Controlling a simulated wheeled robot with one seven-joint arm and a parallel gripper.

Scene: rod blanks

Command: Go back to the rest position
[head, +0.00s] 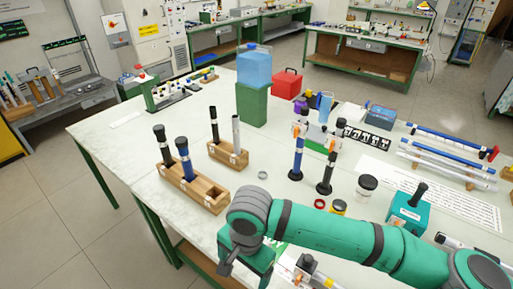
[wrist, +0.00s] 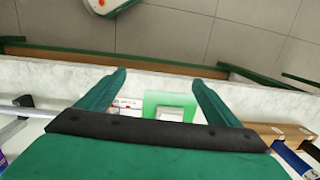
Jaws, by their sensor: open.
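My gripper shows in the wrist view (wrist: 160,78) with its two green fingers spread wide and nothing between them. In the head view, my green arm reaches in from the lower right, and the gripper hangs low near the table's front edge, partly hidden by the wrist. A long wooden block (head: 213,202) left of it holds a black-topped rod (head: 160,142) and a blue rod (head: 184,160), with an empty slot at its near end. A shorter wooden block (head: 226,152) behind holds a black rod (head: 214,125) and a silver rod (head: 236,133).
A blue rod (head: 297,155) and a black rod (head: 328,172) stand upright right of the blocks. A green pedestal (head: 251,105), red box (head: 287,83) and teal box (head: 407,214) also occupy the table. A green pad (wrist: 171,100) lies below my fingers.

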